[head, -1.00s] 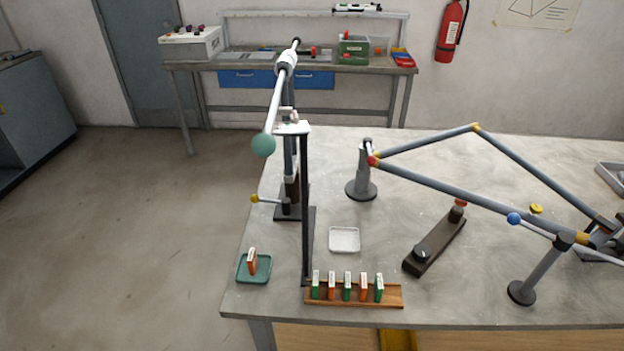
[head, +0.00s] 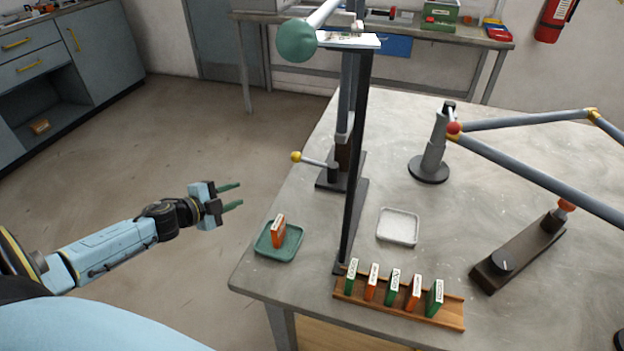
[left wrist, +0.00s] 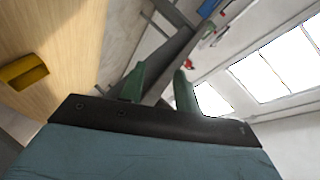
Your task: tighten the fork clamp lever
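A lever with a yellow knob (head: 297,157) sticks out to the left from a short dark post at the foot of the tall stand (head: 357,150), near the table's left side. It appears to be the fork clamp lever. How tight it is cannot be told. My left gripper (head: 236,195) is left of the table edge, over the floor, below and left of the knob in the picture and clear of it. Its two green fingers are apart with nothing between them. They also show apart in the left wrist view (left wrist: 160,88). My right gripper is not in view.
A green tray (head: 292,250) with an orange block sits at the table's left edge. A wooden rack (head: 440,311) of several green and orange blocks lies along the front. A white tray (head: 398,227) and the tube frame (head: 530,172) stand farther right.

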